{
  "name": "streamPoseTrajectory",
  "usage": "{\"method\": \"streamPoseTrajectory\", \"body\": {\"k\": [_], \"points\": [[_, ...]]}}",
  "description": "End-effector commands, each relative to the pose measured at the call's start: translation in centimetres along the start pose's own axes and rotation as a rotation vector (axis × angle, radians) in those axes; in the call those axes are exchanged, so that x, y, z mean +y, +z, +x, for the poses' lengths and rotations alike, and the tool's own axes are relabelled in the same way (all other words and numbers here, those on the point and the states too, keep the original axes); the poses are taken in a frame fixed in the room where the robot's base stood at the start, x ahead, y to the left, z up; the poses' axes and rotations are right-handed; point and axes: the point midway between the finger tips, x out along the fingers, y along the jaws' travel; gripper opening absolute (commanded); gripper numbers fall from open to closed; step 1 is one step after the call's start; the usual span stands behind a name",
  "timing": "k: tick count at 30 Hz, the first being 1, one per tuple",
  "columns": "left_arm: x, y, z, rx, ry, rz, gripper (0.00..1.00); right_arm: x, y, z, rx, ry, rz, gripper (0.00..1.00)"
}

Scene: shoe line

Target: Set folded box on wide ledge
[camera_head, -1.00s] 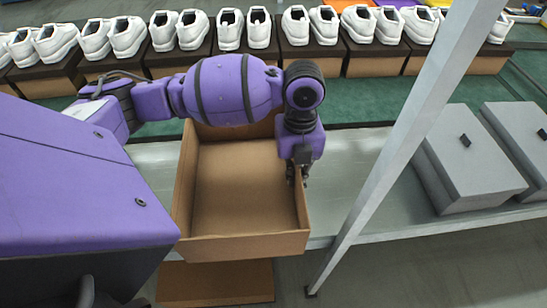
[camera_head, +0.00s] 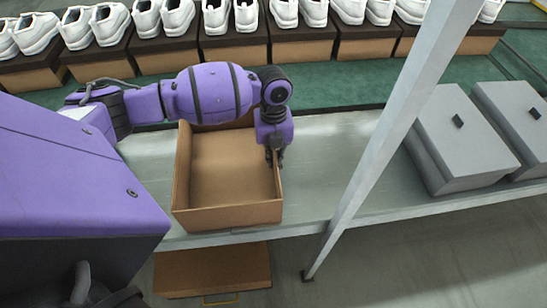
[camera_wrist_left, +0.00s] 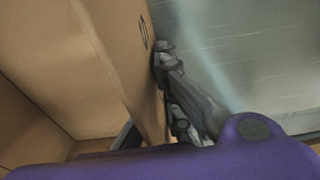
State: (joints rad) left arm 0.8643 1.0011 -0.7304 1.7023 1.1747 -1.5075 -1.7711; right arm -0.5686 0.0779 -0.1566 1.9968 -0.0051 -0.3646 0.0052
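The folded box (camera_head: 228,216) is an open brown cardboard box, upright at the front of the grey wide ledge (camera_head: 325,150). Its front wall is close to the ledge's front edge; its underside is hidden, so full contact cannot be seen. My left gripper (camera_head: 274,158) points down at the box's right wall and is shut on that wall. In the left wrist view the box (camera_wrist_left: 95,60) fills the left side, and the gripper (camera_wrist_left: 150,132) has a dark finger on each side of the wall. My right gripper is not in view.
Several white shoes (camera_head: 235,15) on brown boxes line the back, behind a green strip (camera_head: 340,92). A slanted metal post (camera_head: 375,160) stands right of the box. Grey lidded boxes (camera_head: 458,140) sit farther right. A brown flat panel (camera_head: 212,272) lies below the ledge.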

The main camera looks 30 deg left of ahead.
Motion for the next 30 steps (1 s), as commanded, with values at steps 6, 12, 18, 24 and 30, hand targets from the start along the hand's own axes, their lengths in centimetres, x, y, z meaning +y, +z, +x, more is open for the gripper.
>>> {"method": "streamPoseTrajectory", "body": {"k": [6,12,18,24,30], "points": [[0.0,0.0,0.1,-0.001,0.0,0.0,0.0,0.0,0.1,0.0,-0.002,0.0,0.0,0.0],[0.0,0.0,0.1,-0.001,-0.001,0.0,0.22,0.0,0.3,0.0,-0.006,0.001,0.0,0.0],[0.0,0.0,0.1,-0.001,-0.001,0.0,0.23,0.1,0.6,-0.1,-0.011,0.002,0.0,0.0],[-0.1,0.0,-0.5,-0.002,-0.002,0.0,0.23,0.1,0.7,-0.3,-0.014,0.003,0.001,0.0],[-0.1,0.1,-3.8,-0.005,-0.003,0.001,0.23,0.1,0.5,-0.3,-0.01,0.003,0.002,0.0]]}}
